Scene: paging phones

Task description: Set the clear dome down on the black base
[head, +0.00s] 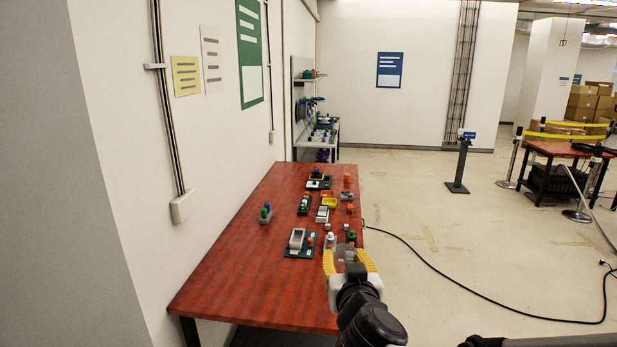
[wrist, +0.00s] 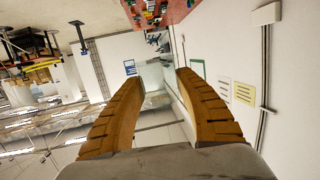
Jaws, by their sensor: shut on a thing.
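My gripper (head: 347,254) is at the near right edge of the red table, its two yellow fingers pointing away from my body. In the wrist view, the gripper (wrist: 160,76) is shut on the clear dome (wrist: 154,74), a see-through piece between the fingertips that is hard to make out. Several small dark bases and trays stand on the table, and I cannot tell which one is the black base.
The red table (head: 225,262) runs along the left wall. A teal tray with a grey box (head: 297,239) lies left of my gripper. Green and blue pieces (head: 265,213) stand farther left. The table's near left part is clear. A black cable (head: 450,281) lies on the floor to the right.

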